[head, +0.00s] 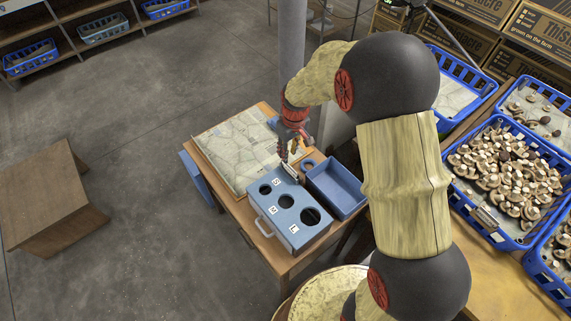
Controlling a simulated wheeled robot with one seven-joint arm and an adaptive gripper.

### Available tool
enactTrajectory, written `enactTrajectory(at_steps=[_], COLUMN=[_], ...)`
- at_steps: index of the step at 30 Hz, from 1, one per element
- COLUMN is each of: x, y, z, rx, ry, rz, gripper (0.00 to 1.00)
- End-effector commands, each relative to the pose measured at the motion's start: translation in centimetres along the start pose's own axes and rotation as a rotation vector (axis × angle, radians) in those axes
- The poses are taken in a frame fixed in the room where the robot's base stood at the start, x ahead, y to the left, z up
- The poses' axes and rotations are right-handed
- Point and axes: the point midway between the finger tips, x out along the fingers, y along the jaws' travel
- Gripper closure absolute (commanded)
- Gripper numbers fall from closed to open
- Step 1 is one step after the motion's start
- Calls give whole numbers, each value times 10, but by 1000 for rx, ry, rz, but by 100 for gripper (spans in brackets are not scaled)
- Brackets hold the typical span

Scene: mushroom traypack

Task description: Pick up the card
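My gripper (289,152) points down over the small wooden table (258,225), above the back edge of a blue-grey box with round holes (292,238). A small pale, flat thing (289,169), possibly the card, stands at that box's back edge just below my fingertips. I cannot tell whether my fingers touch it. The fingers are small and dark here, so whether they are open or shut is unclear.
A map-like patterned board (228,158) lies at the table's back left. Blue crates of mushrooms (490,232) stand at the right. A wooden stool (45,195) is on the floor left.

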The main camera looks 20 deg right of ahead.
Motion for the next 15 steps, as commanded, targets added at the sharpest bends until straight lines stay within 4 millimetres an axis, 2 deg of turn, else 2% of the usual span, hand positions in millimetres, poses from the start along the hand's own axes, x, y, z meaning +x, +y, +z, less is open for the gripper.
enactTrajectory(at_steps=[5,15], x=[4,32], y=[0,1], z=[-1,2], rx=[-34,-38], ry=[5,4], rz=[3,2], gripper=[76,76])
